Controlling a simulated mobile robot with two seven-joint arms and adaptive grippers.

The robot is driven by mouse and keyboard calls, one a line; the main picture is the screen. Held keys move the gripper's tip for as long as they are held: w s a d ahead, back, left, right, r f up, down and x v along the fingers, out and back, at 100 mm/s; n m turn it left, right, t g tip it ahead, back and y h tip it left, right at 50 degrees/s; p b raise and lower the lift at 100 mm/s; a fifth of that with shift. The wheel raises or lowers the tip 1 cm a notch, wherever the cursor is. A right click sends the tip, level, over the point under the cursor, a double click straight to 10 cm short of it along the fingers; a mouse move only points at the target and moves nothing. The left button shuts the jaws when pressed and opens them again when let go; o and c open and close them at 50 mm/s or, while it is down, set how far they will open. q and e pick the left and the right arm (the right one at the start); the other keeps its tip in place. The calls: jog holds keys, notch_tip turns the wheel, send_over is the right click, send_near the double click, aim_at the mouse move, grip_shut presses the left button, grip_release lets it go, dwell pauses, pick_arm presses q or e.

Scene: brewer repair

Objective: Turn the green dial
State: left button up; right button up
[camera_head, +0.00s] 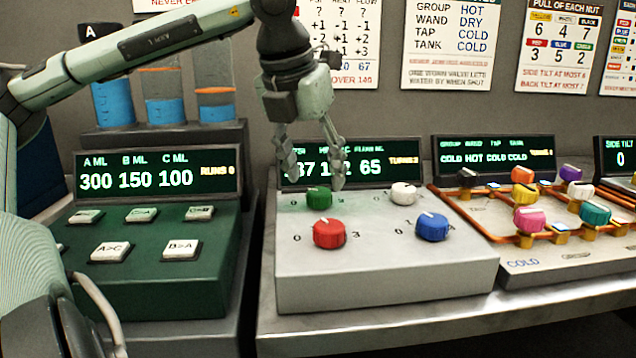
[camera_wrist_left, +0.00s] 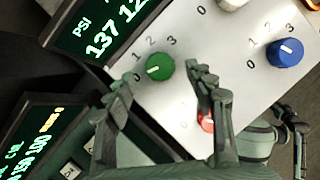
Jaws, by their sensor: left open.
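The green dial (camera_head: 318,198) sits at the back left of a light grey panel box (camera_head: 385,287). My left gripper (camera_head: 316,182) is open just above it, pointing down, with one finger on each side. In the left wrist view the green dial (camera_wrist_left: 160,67) shows between and ahead of the fingertips (camera_wrist_left: 163,86), apparently not touched. Its white mark points towards the 0 of a printed 0 to 3 scale. Part of what may be my right gripper (camera_wrist_left: 293,130) shows at the right of that view; its opening is unclear.
A red dial (camera_head: 329,233), a blue dial (camera_head: 432,227) and a white dial (camera_head: 404,193) share the panel. Behind it stands a display (camera_head: 390,166), partly hidden by my gripper. A green button box (camera_head: 150,290) stands left, a pipe-and-valve board (camera_head: 545,262) right.

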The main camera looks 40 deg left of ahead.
aim_at(319, 191)
pick_arm(q)
jog(key=shift+x, duration=1.8)
pick_arm(e)
jog(key=shift+s+d+f, duration=0.1)
jog(key=shift+s+f, duration=0.35)
jog(key=shift+f, duration=0.3)
pick_arm(q)
jog(key=shift+c, duration=0.2)
jog(key=c, duration=1.1)
pick_arm(e)
jog(key=shift+w+r, duration=0.2)
jog(key=shift+w, duration=0.05)
